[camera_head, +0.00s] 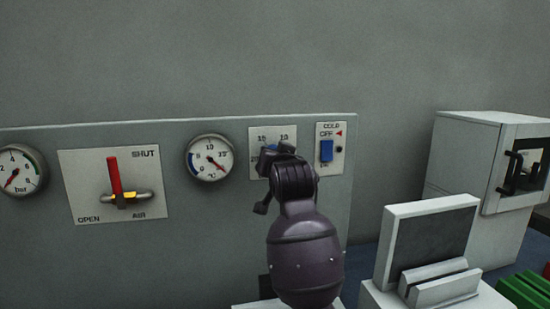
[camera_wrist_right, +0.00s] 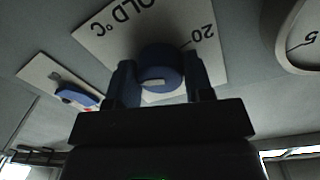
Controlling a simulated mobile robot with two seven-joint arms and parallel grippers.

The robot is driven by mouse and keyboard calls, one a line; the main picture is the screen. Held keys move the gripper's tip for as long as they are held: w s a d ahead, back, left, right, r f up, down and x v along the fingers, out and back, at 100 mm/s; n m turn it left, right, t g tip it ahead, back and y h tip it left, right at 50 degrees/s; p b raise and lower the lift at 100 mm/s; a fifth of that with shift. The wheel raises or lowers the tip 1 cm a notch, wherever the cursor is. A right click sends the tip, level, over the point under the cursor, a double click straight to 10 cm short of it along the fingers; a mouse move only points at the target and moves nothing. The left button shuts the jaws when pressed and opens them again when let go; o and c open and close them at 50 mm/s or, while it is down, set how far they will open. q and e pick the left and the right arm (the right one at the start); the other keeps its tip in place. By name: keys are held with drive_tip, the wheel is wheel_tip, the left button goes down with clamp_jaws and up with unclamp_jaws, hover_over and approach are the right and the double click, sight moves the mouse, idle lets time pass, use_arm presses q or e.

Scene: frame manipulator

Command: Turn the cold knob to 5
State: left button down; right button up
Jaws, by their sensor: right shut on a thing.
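The cold knob (camera_wrist_right: 161,63) is round and blue with a white mark on its face. It sits on a white plate (camera_wrist_right: 199,29) lettered "OLD °C", with a 20 and a tick line beside the knob in the right wrist view. My right gripper (camera_wrist_right: 160,88) has one finger on each side of the knob and is shut on it. In the head view my right gripper (camera_head: 271,164) covers the knob and much of its plate (camera_head: 259,134). The full scale and the 5 on it are hidden. My left gripper is not in view.
Right of the knob is a COLD switch plate with a blue switch (camera_head: 326,150). Left of it is a round °C gauge (camera_head: 209,158), its red needle pointing lower right. Further left is an AIR valve with a red lever (camera_head: 114,176). White equipment (camera_head: 433,240) stands at right.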

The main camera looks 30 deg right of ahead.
idle(0.3)
drive_tip(key=o, duration=0.9)
drive_tip(key=b+v, duration=0.1)
drive_tip(key=v, duration=1)
drive_tip(key=shift+b, duration=0.4)
